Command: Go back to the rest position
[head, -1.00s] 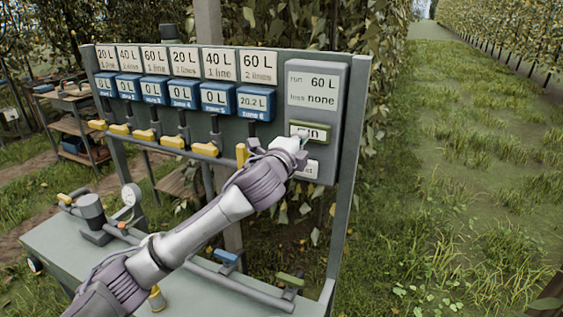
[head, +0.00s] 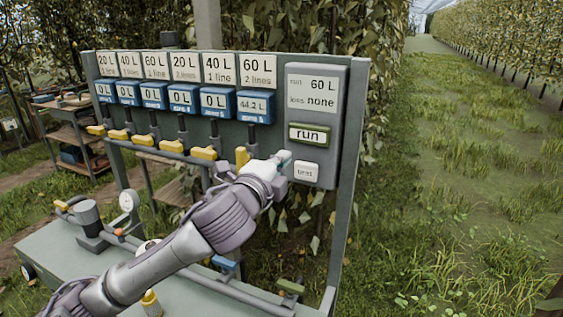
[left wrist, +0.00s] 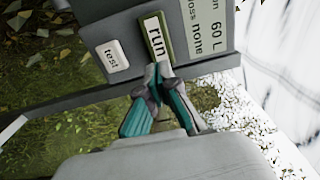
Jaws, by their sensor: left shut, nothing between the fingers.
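My left gripper (head: 284,157) is shut and empty, in front of the control box (head: 338,135) on the irrigation panel. In the head view its fingertips are left of and below the green-framed run button (head: 310,134), and the button's face is clear. In the left wrist view the closed teal fingers (left wrist: 160,78) point at the lower edge of the run button (left wrist: 155,37); I cannot tell whether a small gap is between them. The white test button (head: 306,171) is just below and to the right of the fingertips. My right gripper is not in view.
The panel carries several blue meters; the rightmost meter (head: 254,104) reads 44.2 L. Yellow valve handles (head: 203,152) line the pipe under them. A bench (head: 60,250) with pipes and a gauge (head: 128,201) is below. Open grass (head: 450,200) lies to the right.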

